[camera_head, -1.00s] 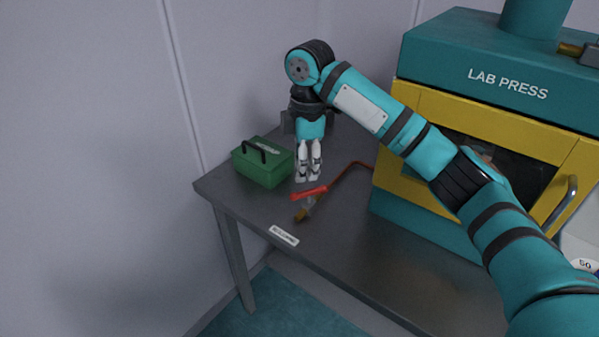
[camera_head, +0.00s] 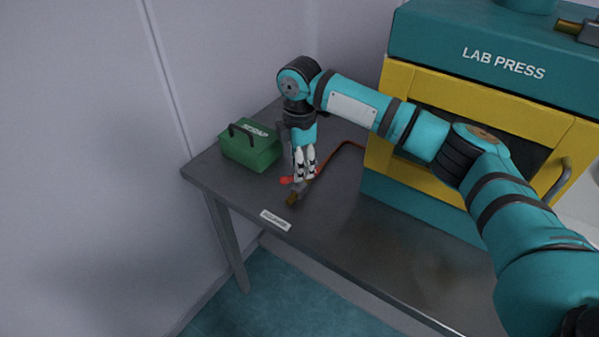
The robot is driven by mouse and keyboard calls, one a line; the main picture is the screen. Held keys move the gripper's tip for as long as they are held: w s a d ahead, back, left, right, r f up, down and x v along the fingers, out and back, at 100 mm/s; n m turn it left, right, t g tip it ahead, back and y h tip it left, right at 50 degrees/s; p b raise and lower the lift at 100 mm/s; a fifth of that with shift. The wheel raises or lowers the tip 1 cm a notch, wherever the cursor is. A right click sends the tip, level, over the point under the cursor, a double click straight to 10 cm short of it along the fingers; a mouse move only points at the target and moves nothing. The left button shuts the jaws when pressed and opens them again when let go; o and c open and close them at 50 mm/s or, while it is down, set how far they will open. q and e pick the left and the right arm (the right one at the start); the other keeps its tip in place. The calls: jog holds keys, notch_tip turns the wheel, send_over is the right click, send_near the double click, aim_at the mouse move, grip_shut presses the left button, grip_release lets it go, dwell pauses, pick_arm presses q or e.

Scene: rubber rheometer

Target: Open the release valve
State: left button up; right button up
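The release valve is a brass fitting (camera_head: 292,199) with a red lever handle (camera_head: 286,180), at the end of a copper-coloured pipe (camera_head: 345,147) near the table's front left. The lever lies roughly level. My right gripper (camera_head: 304,179) points down over the lever, its white fingertips at the lever's height in the picture. The fingers cover the lever's middle; a red end shows to their left. The fingers look close together, but I cannot tell whether they grip the lever or touch it. My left gripper is not in view.
A green box labelled SCRAP (camera_head: 250,149) with a black handle stands left of the gripper. The yellow and teal lab press (camera_head: 410,200) stands to the right, behind my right arm. A white label (camera_head: 275,220) marks the table's front edge. The grey table (camera_head: 350,235) is clear in front.

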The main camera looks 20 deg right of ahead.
notch_tip(320, 180, down, 2)
jog(key=shift+f, duration=0.75)
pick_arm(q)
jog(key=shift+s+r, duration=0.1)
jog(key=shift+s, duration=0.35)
pick_arm(e)
grip_shut()
